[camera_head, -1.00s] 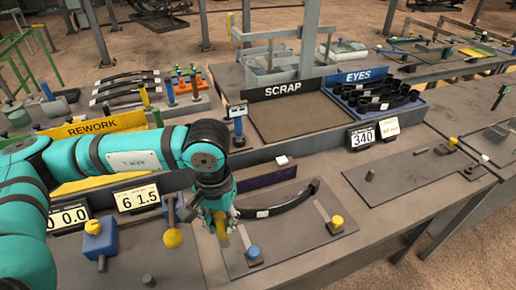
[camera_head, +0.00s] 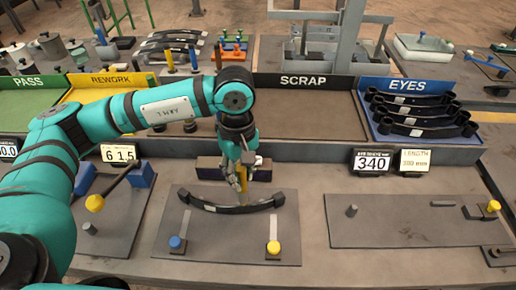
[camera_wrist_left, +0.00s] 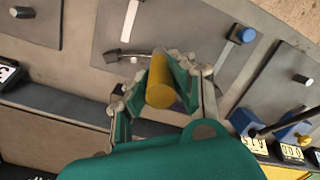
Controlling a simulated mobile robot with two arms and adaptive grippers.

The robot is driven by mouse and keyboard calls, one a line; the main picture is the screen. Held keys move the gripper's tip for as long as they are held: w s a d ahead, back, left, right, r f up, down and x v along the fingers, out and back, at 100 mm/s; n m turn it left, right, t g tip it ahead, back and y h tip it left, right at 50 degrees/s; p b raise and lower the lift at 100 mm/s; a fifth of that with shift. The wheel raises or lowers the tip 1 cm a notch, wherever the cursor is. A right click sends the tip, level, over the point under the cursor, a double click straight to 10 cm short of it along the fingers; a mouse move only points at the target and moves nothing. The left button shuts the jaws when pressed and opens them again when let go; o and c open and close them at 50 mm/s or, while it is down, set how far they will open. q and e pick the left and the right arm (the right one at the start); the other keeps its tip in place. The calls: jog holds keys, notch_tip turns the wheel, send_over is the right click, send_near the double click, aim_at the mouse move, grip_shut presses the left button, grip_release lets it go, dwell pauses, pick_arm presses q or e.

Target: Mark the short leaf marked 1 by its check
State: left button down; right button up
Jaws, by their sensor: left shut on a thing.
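My left gripper (camera_head: 242,184) points down and is shut on a yellow marker (camera_wrist_left: 160,92), a thick round stick. A dark, bowed leaf (camera_head: 262,205) with pale patches lies on a grey plate (camera_head: 215,248). The gripper and marker are over or just behind the middle of this leaf in the head view; I cannot tell whether the marker touches it. In the left wrist view the leaf (camera_wrist_left: 128,55) is partly hidden by the fingers. I cannot read a number on it. My right gripper is not in view.
A blue-knobbed gauge post (camera_head: 175,242) and a yellow-knobbed one (camera_head: 273,246) stand on the plate near the leaf. Several leaves lie in the blue EYES tray (camera_head: 400,84). The SCRAP tray (camera_head: 305,115) is empty. A 340 display (camera_head: 373,162) stands right.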

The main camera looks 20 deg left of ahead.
pick_arm(q)
jog(key=w+f+n, duration=0.1)
jog(key=n, duration=0.2)
jog(key=w+f+n+h, duration=0.1)
jog(key=f+n, duration=0.1)
jog(key=n, duration=0.2)
jog(key=w+d+f+n+h+b, duration=0.1)
jog(key=w+n, duration=0.1)
jog(key=n, duration=0.1)
jog(key=shift+f+t, duration=0.15)
jog(key=shift+t, duration=0.15)
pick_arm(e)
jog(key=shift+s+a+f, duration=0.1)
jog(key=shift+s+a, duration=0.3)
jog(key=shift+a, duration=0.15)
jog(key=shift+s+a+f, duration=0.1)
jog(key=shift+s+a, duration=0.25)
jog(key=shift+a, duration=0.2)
pick_arm(q)
jog(key=shift+f+b, duration=0.2)
jog(key=shift+b, duration=0.1)
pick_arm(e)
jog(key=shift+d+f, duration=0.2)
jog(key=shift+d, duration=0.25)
pick_arm(q)
jog(key=shift+f+b, duration=0.35)
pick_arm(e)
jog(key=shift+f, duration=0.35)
